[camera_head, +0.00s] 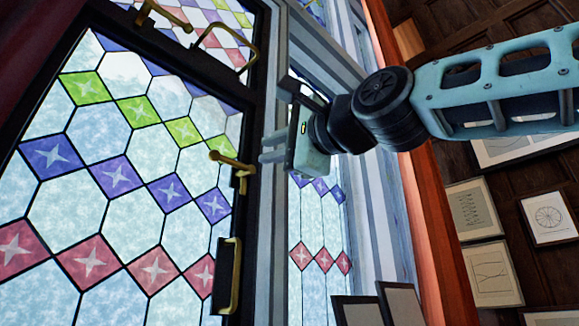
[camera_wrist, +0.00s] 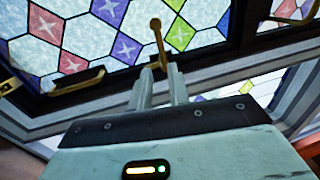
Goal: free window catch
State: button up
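The window catch (camera_head: 240,172) is a brass lever on the dark frame of a stained-glass window (camera_head: 120,180), at the edge of the leaf. In the head view its arm points left over the glass. In the wrist view the catch (camera_wrist: 158,45) stands straight ahead, its lower end in line with the gap between my fingertips. My gripper (camera_head: 263,149) is just right of the catch, with its two pale fingers apart and nothing held. The fingers also show in the wrist view (camera_wrist: 159,71). I cannot tell whether either finger touches the catch.
A dark handle with brass ends (camera_head: 228,276) sits below the catch, and a looped brass handle (camera_head: 240,62) above it. Another brass catch (camera_head: 165,14) is at the top. A grey-blue window post (camera_head: 270,215) stands close beside the leaf. Framed drawings (camera_head: 478,208) hang at the right.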

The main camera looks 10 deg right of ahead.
jog(key=shift+b+v, duration=1.95)
jog(key=shift+b, duration=0.3)
jog(key=shift+a+f, duration=0.1)
